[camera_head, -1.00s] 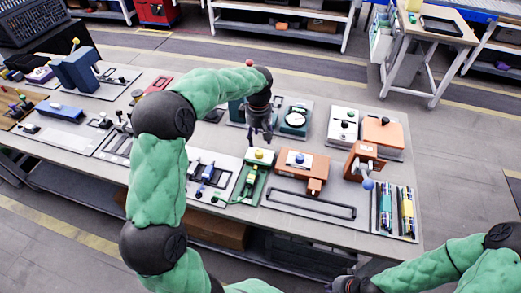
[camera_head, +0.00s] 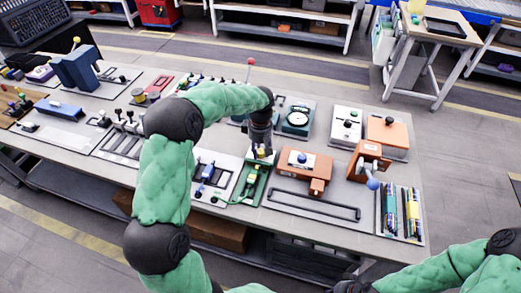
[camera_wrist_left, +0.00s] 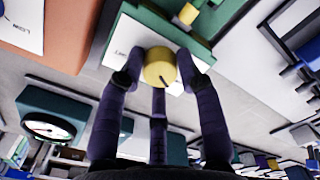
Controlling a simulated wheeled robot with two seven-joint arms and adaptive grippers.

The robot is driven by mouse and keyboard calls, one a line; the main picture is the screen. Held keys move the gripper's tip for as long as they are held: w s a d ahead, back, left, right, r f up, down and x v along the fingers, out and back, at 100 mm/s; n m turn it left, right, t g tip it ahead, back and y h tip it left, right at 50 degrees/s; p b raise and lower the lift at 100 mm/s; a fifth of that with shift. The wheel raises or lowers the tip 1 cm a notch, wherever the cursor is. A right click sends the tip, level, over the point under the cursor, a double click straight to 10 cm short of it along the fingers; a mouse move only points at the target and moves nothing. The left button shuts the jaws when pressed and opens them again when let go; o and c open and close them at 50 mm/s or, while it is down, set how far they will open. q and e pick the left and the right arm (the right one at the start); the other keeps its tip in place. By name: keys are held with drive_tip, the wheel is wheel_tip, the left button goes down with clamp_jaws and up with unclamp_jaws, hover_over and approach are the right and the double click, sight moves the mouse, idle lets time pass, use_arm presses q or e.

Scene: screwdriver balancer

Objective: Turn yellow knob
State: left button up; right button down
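The yellow knob (camera_wrist_left: 160,68) is a small round cap with a dark mark line, on a green box with a white label. The box belongs to the green fixture (camera_head: 252,184) at the front middle of the table. My left gripper (camera_head: 261,153) points down over it. In the left wrist view, the gripper's fingers (camera_wrist_left: 161,72) stand on both sides of the knob, with a thin gap seeming to show, so it looks open around the knob. My right gripper (camera_head: 346,285) is at the bottom edge of the head view, partly cut off, its fingers unclear.
A round dial gauge (camera_head: 298,119) sits behind. A panel with blue switches (camera_head: 208,173) lies to the left. A tray of pens (camera_head: 401,212) is at the right.

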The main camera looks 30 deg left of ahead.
use_arm(q)
clamp_jaws()
drive_tip(key=m+p, duration=0.4)
drive_tip(key=shift+r, duration=0.2)
drive_tip(key=m+p, duration=0.4)
drive_tip(key=m, duration=0.2)
drive_tip(key=shift+f+m, duration=0.1)
drive_tip(key=shift+m, duration=0.3)
drive_tip(key=m+p, duration=0.1)
drive_tip(key=m, duration=0.2)
drive_tip(key=shift+m+p, duration=0.3)
drive_tip(key=shift+p, duration=0.05)
drive_tip(key=m+p, duration=0.1)
drive_tip(key=m, duration=0.2)
drive_tip(key=shift+m+p, duration=0.3)
drive_tip(key=shift+p, duration=0.05)
drive_tip(key=m+p, duration=0.2)
drive_tip(key=m, duration=0.3)
drive_tip(key=shift+f+m, duration=0.1)
drive_tip(key=shift+m, duration=0.2)
